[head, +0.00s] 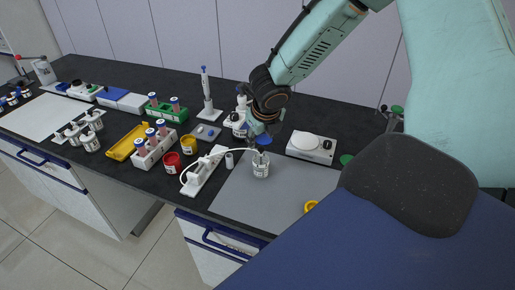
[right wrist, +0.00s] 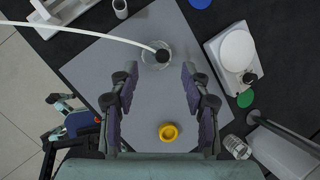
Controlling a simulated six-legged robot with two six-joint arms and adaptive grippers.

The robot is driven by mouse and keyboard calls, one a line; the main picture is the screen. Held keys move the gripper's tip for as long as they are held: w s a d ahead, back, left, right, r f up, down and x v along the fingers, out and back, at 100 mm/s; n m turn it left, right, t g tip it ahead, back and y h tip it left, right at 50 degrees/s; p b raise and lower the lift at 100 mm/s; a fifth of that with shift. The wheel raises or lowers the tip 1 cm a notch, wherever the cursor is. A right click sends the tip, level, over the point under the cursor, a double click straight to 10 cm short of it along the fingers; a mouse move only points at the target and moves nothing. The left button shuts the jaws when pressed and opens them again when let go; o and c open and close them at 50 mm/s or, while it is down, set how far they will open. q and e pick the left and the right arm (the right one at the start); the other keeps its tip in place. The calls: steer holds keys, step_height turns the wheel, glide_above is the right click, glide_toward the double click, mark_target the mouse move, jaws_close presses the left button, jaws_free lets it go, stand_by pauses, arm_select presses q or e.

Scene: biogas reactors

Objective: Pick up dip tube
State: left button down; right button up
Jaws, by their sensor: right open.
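The dip tube (right wrist: 162,55) shows in the right wrist view as a dark round top with a white hose running to it from the left. It stands in a small clear glass jar (right wrist: 149,60), also visible in the head view (head: 261,171). My right gripper (right wrist: 159,78) is open and empty. Its two fingers lie on either side of the line to the jar, with the dip tube just beyond the tips. A teal and dark part at the wrist view's left may be my left gripper (right wrist: 76,122).
The jar stands on a grey mat (head: 233,196) with a yellow ring (right wrist: 168,132). Red (head: 172,162) and yellow (head: 189,145) cups stand farther left. The near mat is mostly clear.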

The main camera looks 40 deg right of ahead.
mark_target(261, 147)
steer(key=x, duration=0.3)
steer(key=b+x, duration=0.1)
steer(key=x, duration=0.2)
steer(key=shift+d+f+b, duration=0.15)
steer(key=shift+f+b, duration=0.15)
steer(key=shift+f, duration=0.1)
steer(key=shift+d+f, duration=0.45)
steer(key=shift+f, duration=0.15)
steer(key=shift+w+a, duration=0.15)
steer(key=shift+a, duration=0.05)
steer(key=shift+c, duration=0.9)
steer(key=shift+d, duration=0.1)
steer(key=c, duration=0.6)
steer(key=shift+c, duration=0.8)
jaws_close()
